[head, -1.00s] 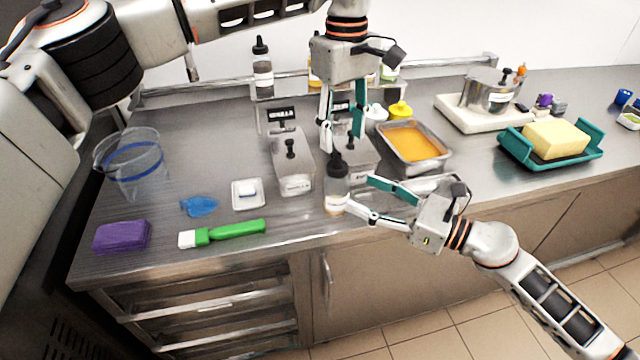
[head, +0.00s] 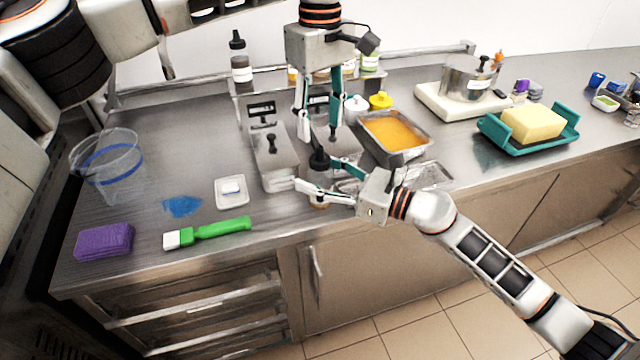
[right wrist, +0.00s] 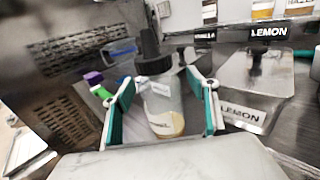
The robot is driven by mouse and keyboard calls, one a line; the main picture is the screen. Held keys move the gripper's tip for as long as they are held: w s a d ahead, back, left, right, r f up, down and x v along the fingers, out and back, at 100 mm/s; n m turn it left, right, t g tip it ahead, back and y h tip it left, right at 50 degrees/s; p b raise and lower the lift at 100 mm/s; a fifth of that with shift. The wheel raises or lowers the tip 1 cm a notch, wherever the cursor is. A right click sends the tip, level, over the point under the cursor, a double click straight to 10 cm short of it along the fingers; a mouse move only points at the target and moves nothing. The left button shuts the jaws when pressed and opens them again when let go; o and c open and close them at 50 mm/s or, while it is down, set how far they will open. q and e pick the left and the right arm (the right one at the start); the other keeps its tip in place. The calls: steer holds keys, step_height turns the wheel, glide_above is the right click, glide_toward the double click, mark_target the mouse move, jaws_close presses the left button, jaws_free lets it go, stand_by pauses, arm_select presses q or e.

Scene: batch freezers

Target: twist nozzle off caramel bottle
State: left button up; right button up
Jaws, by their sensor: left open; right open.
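A squeeze bottle with a black nozzle (head: 319,158) stands upright near the counter's front edge. I take it for the caramel bottle, but I cannot read its label. In the right wrist view its clear body (right wrist: 163,108) holds tan sauce low down, and the black nozzle is on top. My right gripper (head: 318,174) is open, its fingers on either side of the bottle; contact is not clear. My left gripper (head: 318,139) is open and points down just above the nozzle. The fingers hide most of the bottle's body in the head view.
Lidded steel containers (head: 274,165) stand behind the bottle, one labelled LEMON (right wrist: 252,92). An orange-filled pan (head: 393,134) is to the right. A green brush (head: 215,231), a white dish (head: 231,204) and a purple sponge (head: 104,241) lie left. Another black-capped bottle (head: 241,70) stands on the back shelf.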

mark_target(320, 147)
jaws_close()
arm_select(q)
steer(key=m, duration=0.4)
steer(key=shift+f, duration=0.1)
steer(key=shift+m, duration=0.3)
steer(key=shift+f, duration=3.9)
steer(key=shift+c, duration=0.5)
